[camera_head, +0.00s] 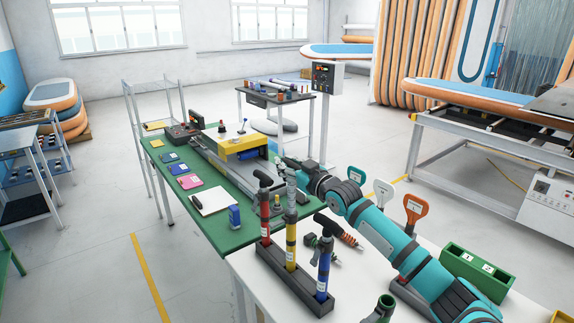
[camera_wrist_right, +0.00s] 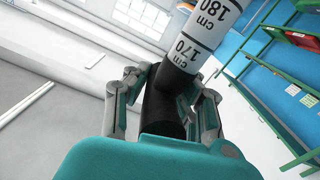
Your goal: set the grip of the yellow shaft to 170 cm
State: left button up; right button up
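The yellow shaft (camera_head: 291,236) stands upright in the middle slot of a dark rack (camera_head: 283,279), between a red shaft (camera_head: 264,215) and a blue shaft (camera_head: 324,265). My right gripper (camera_head: 289,171) is at the top of the yellow shaft. In the right wrist view its fingers lie on both sides of a black grip (camera_wrist_right: 163,108) and appear closed on it. A white scale (camera_wrist_right: 208,35) rises out of the grip's collar, with 170 cm printed just above the collar edge and 180 further up. My left gripper is not in view.
The rack stands on a white table with orange and teal paddle handles (camera_head: 415,208) and a green numbered box (camera_head: 476,270). A green workbench (camera_head: 225,236) behind holds a clipboard (camera_head: 213,201) and a yellow-topped device. My right arm crosses above the white table.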

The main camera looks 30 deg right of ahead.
grip_shut()
notch_tip(320, 180, down, 4)
jog(key=shift+w+r+b, duration=0.1)
jog(key=shift+r+b, duration=0.05)
jog(key=shift+b, duration=0.95)
jog(key=o, duration=0.7)
grip_release()
jog(key=shift+s+r, duration=0.2)
jog(key=shift+o, duration=0.2)
jog(key=s+d, duration=0.1)
jog(key=s, duration=1)
jog(key=shift+s, duration=0.4)
